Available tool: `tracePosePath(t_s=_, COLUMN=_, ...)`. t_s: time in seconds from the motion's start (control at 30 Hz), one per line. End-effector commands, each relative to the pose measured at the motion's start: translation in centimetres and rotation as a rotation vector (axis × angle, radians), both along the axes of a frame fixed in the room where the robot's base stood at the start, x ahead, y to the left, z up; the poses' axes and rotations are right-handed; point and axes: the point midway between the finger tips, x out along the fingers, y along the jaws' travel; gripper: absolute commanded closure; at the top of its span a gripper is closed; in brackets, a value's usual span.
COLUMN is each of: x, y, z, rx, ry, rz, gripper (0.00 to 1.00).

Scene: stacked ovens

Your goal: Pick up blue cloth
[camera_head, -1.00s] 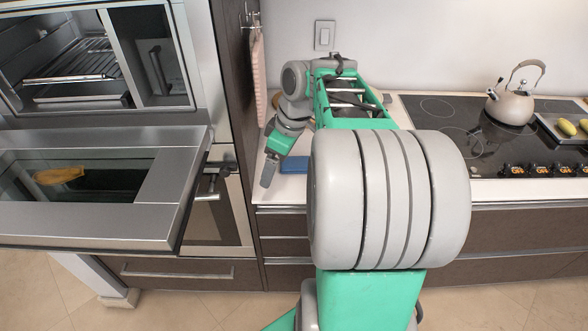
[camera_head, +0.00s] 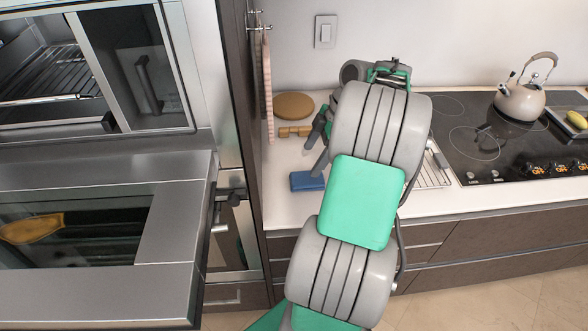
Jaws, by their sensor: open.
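The blue cloth (camera_head: 307,181) is a small folded blue block on the white counter, close to its front edge and the tall cabinet's side. My gripper (camera_head: 318,146) is just behind and to the right of the cloth in the picture. Its dark fingers are apart with nothing seen between them. One fingertip shows close to the cloth's upper right corner; I cannot tell whether it touches. My arm hides the rest of the gripper and part of the counter.
A round wooden board (camera_head: 293,106) and a small wooden item (camera_head: 295,131) lie behind the cloth. The opened oven door (camera_head: 170,225) juts out at left, holding an orange-yellow item (camera_head: 30,228). A kettle (camera_head: 521,100) stands on the cooktop (camera_head: 470,143) at right.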

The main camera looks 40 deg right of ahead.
Motion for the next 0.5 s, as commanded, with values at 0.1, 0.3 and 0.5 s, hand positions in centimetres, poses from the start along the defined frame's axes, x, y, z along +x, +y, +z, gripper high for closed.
tracePosePath(t_s=0.1, x=0.2, y=0.4, z=-1.1, rx=0.002, ry=0.0, rz=-0.001, gripper=0.15)
tracePosePath(t_s=0.3, x=0.4, y=1.6, z=-3.6, rx=0.002, ry=0.002, rz=-0.001, gripper=0.15)
tracePosePath(t_s=0.5, x=0.7, y=2.8, z=-6.7, rx=0.002, ry=0.001, rz=-0.001, gripper=0.15)
